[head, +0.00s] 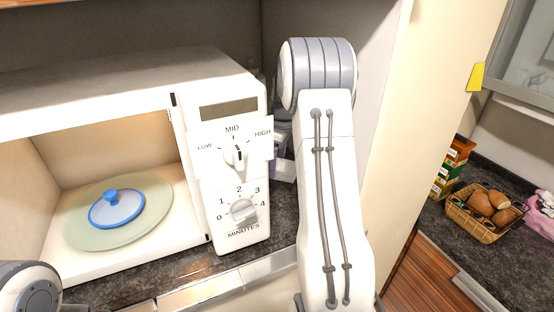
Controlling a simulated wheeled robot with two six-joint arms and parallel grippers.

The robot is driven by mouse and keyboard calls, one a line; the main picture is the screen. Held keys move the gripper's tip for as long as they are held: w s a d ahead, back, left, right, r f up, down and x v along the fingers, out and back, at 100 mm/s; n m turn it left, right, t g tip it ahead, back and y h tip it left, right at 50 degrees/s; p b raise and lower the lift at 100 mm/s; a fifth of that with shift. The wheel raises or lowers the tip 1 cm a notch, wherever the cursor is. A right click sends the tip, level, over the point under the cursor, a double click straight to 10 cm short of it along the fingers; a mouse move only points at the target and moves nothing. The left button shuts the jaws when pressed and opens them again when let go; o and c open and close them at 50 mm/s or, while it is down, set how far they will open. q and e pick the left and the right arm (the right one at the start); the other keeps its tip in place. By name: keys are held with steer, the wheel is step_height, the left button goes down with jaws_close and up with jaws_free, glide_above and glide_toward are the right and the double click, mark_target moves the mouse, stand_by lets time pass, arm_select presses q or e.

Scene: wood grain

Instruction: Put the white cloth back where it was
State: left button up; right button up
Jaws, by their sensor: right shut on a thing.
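My right arm reaches forward at the middle of the head view, beside the right side of the microwave. Only a small part of my right gripper (283,165) shows, in the gap between the microwave and my forearm. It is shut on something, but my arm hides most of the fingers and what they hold. I cannot make out the white cloth for certain anywhere. A rounded part of my left arm shows at the lower left corner, and my left gripper is out of view.
The white microwave (228,200) stands open on a dark counter (150,285). Inside, a blue lid (117,208) lies on the glass turntable (85,238). A cabinet side panel (405,130) stands right of my arm. Beyond it are a basket (475,230) with brown items and several small boxes (447,170).

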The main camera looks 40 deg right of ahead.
mark_target(281, 164)
steer(key=shift+f, duration=0.3)
steer(key=o, duration=1)
steer(key=r, duration=0.4)
steer(key=r+b, duration=0.1)
steer(key=r, duration=0.3)
steer(key=s+r+b, duration=0.1)
steer(key=r, duration=0.3)
steer(key=shift+d, duration=0.35)
